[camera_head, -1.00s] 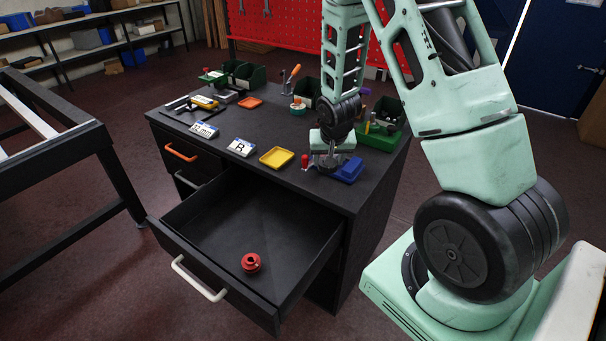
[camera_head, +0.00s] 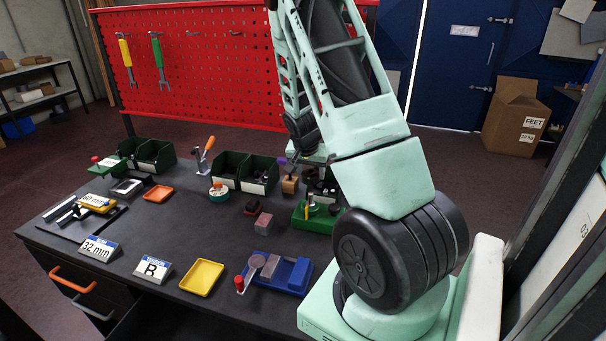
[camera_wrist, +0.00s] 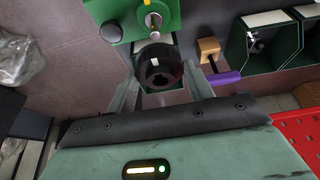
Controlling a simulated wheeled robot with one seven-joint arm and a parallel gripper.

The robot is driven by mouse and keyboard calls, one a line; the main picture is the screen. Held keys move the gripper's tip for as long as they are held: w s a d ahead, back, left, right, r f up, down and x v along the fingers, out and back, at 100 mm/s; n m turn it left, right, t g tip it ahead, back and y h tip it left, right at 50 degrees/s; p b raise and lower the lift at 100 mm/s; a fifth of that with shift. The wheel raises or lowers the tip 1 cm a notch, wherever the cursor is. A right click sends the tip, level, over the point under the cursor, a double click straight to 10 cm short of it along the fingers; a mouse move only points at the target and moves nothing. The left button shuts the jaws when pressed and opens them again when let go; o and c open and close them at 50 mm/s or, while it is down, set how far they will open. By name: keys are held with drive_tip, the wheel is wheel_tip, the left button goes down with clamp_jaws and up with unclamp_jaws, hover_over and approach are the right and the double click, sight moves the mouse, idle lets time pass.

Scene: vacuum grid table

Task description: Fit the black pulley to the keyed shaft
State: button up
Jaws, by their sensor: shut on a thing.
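The black pulley (camera_wrist: 158,62) is held between the fingertips of my gripper (camera_wrist: 162,84) in the wrist view, its bore and a small white mark showing. In the head view the green fixture (camera_head: 316,222) sits at the table's right side, and my arm hides most of the gripper and pulley.
A blue fixture (camera_head: 291,274) with a red knob and a yellow tray (camera_head: 203,277) stand at the front. Dark green bins (camera_head: 258,173) line the back near a wooden block (camera_head: 290,185).

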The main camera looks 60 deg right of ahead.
sight(310, 194)
idle(0.4)
drive_tip(key=shift+f+b, duration=1.7)
drive_tip(key=shift+f, duration=0.2)
drive_tip(key=shift+f+b, duration=2.3)
drive_tip(key=shift+f, duration=0.25)
idle(3.1)
